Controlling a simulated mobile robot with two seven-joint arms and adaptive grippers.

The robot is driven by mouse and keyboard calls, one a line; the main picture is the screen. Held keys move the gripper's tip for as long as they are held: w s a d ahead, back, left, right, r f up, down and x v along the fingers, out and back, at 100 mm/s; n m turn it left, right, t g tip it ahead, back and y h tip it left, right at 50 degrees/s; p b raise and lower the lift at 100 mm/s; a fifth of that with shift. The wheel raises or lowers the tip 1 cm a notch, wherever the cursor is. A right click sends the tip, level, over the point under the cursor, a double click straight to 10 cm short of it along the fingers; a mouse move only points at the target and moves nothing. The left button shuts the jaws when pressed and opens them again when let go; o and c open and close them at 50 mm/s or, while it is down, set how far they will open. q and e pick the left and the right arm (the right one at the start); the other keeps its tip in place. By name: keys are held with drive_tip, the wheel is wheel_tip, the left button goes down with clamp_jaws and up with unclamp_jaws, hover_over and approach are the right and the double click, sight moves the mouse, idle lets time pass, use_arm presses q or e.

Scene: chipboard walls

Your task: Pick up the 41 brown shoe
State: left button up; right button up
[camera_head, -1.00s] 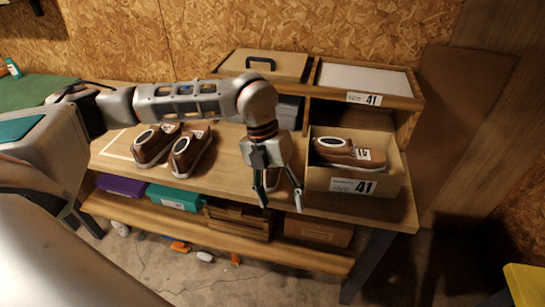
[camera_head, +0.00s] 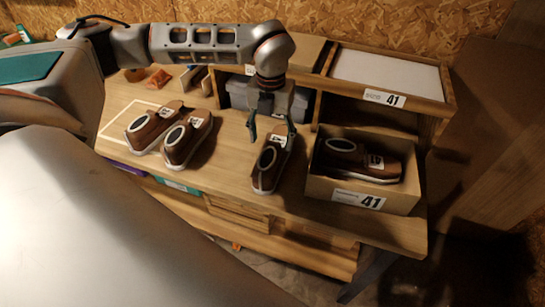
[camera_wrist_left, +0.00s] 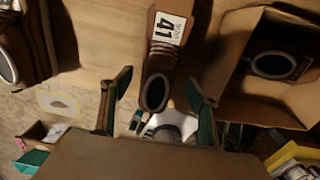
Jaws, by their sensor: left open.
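A brown shoe (camera_head: 270,165) with a white tag lies on the wooden bench, just left of the open box. In the left wrist view the same shoe (camera_wrist_left: 159,75) shows a tag reading 41. My left gripper (camera_head: 271,135) is open and empty at the far end of this shoe. In the left wrist view its two fingers (camera_wrist_left: 158,92) stand one on each side of the shoe, apart from it. Another brown shoe (camera_head: 345,155) lies inside the cardboard box (camera_head: 318,188) labelled 41. My right gripper is not in view.
Two more brown shoes (camera_head: 147,127) stand side by side at the left of the bench (camera_head: 225,165). A shelf unit (camera_head: 420,97) labelled 41 stands behind the box. A grey case (camera_head: 300,103) is behind the gripper. Bare bench top lies between the left shoes and the middle one.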

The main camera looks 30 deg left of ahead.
sight(272, 146)
use_arm(q)
drive_tip(key=shift+w+f, duration=0.15)
drive_tip(key=shift+f, duration=1)
drive_tip(key=shift+w+f, duration=0.1)
drive_tip(key=shift+f, duration=1.05)
drive_tip(key=c, duration=1.4)
drive_tip(key=shift+r, duration=0.2)
